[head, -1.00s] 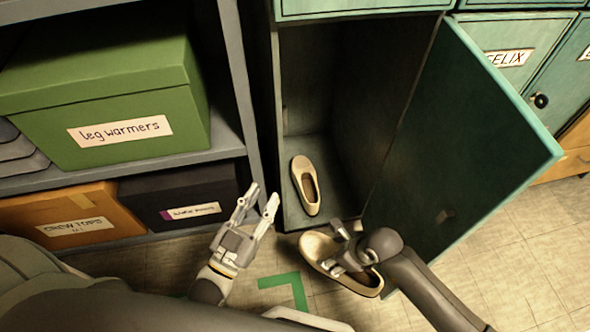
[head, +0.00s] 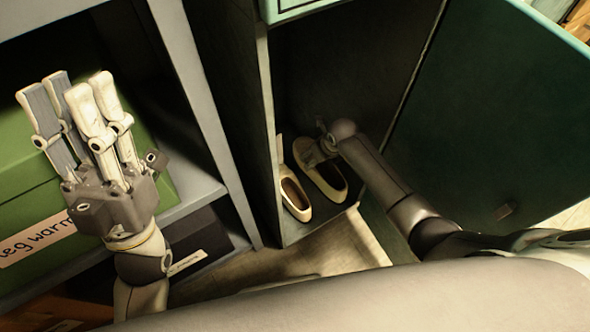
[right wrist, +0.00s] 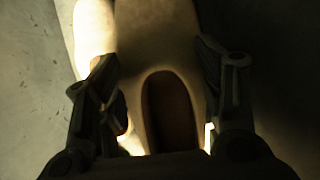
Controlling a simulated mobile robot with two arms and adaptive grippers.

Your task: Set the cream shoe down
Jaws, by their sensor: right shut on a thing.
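The cream shoe (head: 336,188) is inside the open locker, toe inward and heel toward the locker's front edge. My right gripper (head: 312,150) is shut on it around its front part. In the right wrist view the shoe (right wrist: 158,40) fills the space between the two fingers. I cannot tell whether its sole touches the locker floor. A second cream shoe (head: 295,197) stands close beside it on the left; it shows as a bright strip in the right wrist view (right wrist: 92,35). My left gripper (head: 72,92) is open and empty, raised in front of the shelf.
The teal locker door (head: 500,120) stands open on the right. The locker's left wall (head: 262,130) is close to the second shoe. A green box (head: 35,185) and a dark box (head: 200,240) sit on the grey shelf unit (head: 185,80) at left.

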